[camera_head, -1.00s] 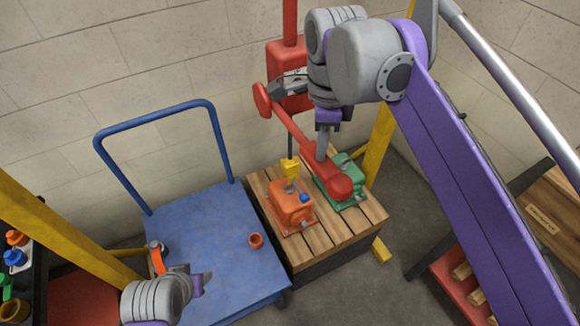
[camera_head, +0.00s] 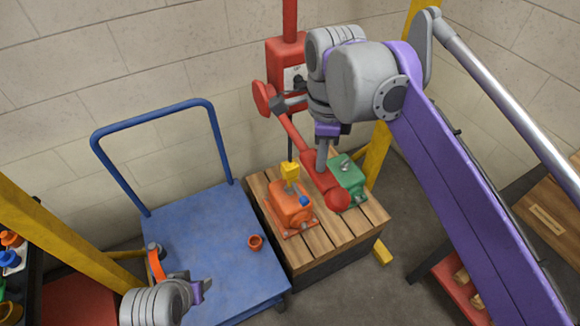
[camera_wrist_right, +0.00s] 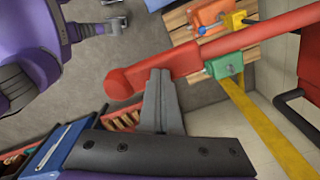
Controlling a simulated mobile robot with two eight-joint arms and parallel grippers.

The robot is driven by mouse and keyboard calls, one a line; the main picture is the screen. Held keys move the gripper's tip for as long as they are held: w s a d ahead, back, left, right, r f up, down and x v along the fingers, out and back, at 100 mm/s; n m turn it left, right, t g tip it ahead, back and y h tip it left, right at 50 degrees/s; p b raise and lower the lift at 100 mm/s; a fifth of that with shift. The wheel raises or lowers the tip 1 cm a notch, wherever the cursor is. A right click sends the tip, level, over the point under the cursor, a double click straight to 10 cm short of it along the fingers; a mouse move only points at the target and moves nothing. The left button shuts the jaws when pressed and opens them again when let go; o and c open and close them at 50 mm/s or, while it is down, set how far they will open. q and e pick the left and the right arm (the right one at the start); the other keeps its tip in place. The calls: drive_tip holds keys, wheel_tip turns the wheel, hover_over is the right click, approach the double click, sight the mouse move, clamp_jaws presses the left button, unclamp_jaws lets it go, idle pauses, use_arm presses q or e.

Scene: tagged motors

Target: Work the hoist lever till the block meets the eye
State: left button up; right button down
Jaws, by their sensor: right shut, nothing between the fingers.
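The red hoist lever (camera_head: 292,133) slants down from the red hoist housing (camera_head: 287,60) to a thick round end. My right gripper (camera_head: 322,165) is shut and empty, its fingertips at the lever's thick part. The right wrist view shows the closed fingers (camera_wrist_right: 161,85) against the lever's side, near its rounded end (camera_wrist_right: 119,84). The yellow block (camera_head: 290,172) hangs on a dark line directly over the orange motor (camera_head: 288,208). The eye is not clearly visible, and I cannot tell whether the block touches it. My left gripper (camera_head: 204,287) is low at left, its jaw state unclear.
The orange motor and a green motor (camera_head: 347,178) stand on a slatted wooden pallet (camera_head: 335,237). Yellow posts (camera_head: 377,150) flank the area. A red shelf unit (camera_head: 462,295) is at right.

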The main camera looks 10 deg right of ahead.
drive_tip(key=shift+f+b, duration=0.65)
drive_tip(key=shift+f, duration=0.85)
drive_tip(key=shift+w+f, duration=0.1)
